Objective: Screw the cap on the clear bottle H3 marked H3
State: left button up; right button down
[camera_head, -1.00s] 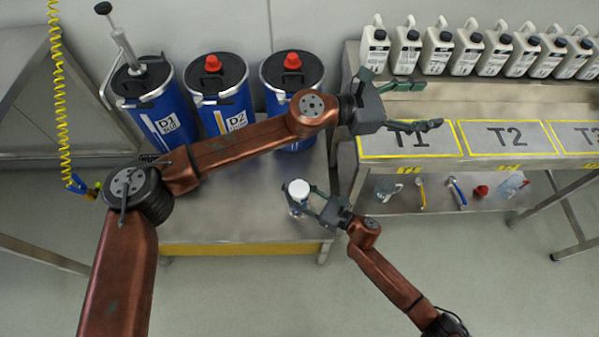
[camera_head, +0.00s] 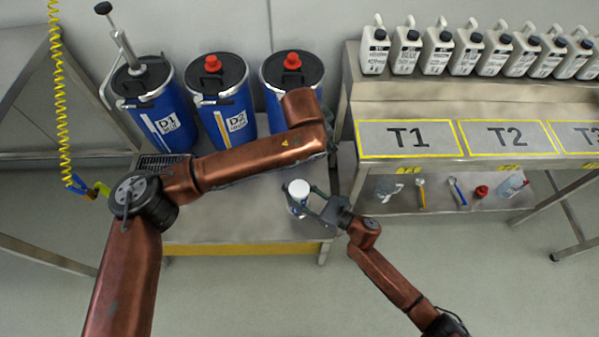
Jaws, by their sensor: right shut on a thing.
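A small bottle (camera_head: 297,208) with a round white cap on top (camera_head: 299,188) is at the front right of the steel table with the blue drums, seen from above. I cannot read its marking or tell how tightly the cap sits. My right gripper (camera_head: 304,201) reaches in from the lower right and is shut around the bottle, one finger on each side. My left arm (camera_head: 245,165) crosses the picture from the left and bends above the third drum.
Several blue drums (camera_head: 225,105) stand at the back of the steel table (camera_head: 225,222). The right bench has empty yellow-framed fields, T1 (camera_head: 408,138) and T2 (camera_head: 507,136). White canisters (camera_head: 437,50) line its upper shelf. Tools and a red cap (camera_head: 481,191) lie on its lower shelf.

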aim_at(299, 188)
pick_arm(q)
jog(key=s+a+f+n+g+y, duration=0.1)
jog(key=s+a, duration=0.1)
jog(key=s, duration=0.1)
jog(key=s+a+f+n+g+y, duration=0.1)
jog(key=s+a+f+g, duration=0.1)
jog(key=s, duration=0.1)
jog(key=s+a+f+n+g+y, duration=0.1)
jog(key=s+a, duration=0.2)
jog(key=s, duration=0.1)
jog(key=shift+f+g, duration=0.3)
jog(key=shift+g, duration=0.1)
jog(key=shift+f, duration=4)
jog(key=shift+c, duration=0.5)
jog(key=c, duration=1.1)
jog(key=o, duration=1.3)
notch_tip(299, 188, up, 12)
jog(key=shift+r, duration=0.1)
